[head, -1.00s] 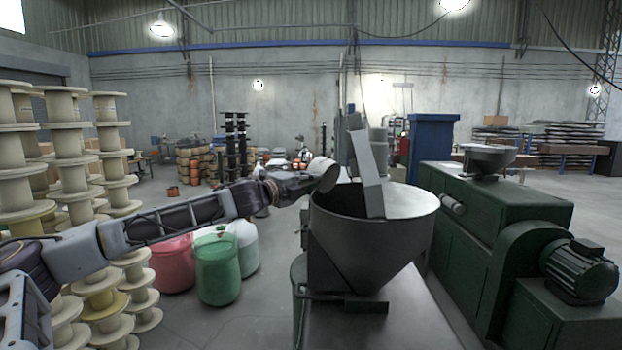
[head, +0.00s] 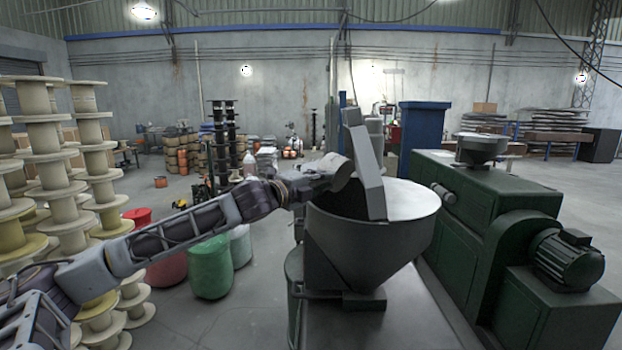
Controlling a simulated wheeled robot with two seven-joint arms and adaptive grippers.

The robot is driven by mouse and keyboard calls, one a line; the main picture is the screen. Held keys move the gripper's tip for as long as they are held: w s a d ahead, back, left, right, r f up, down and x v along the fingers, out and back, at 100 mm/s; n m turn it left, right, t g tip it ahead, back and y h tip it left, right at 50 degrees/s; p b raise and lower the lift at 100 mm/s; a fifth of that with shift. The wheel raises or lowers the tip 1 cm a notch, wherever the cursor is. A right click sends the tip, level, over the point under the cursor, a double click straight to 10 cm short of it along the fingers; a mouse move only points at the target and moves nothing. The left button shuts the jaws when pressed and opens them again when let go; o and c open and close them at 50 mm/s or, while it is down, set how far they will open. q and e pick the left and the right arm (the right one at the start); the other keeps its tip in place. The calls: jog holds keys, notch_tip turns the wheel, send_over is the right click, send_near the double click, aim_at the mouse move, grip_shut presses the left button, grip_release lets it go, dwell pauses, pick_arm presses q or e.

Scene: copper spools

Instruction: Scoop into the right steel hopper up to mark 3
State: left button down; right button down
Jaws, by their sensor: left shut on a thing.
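A large grey steel hopper (head: 372,240) with a conical body stands in the middle on a grey base. A flat grey plate (head: 364,170) stands tilted up at its rim. My left gripper (head: 316,184) is shut on a grey metal scoop (head: 340,172). The scoop is tipped above the hopper's left rim, beside the plate. Its contents, the hopper's inside and any level marks cannot be made out. A smaller steel hopper (head: 482,148) sits on the green machine at the right. My right gripper is not in view.
A green motor-driven machine (head: 480,205) fills the right side. A green sack (head: 210,268) and a red sack (head: 165,270) stand under my left arm. Pale spools (head: 50,170) are stacked at the left. A blue cabinet (head: 420,130) stands behind the hopper.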

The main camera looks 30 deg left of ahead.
pick_arm(q)
jog(key=shift+d+r, duration=0.2)
jog(key=shift+d, duration=0.4)
jog(key=shift+a+r, duration=0.1)
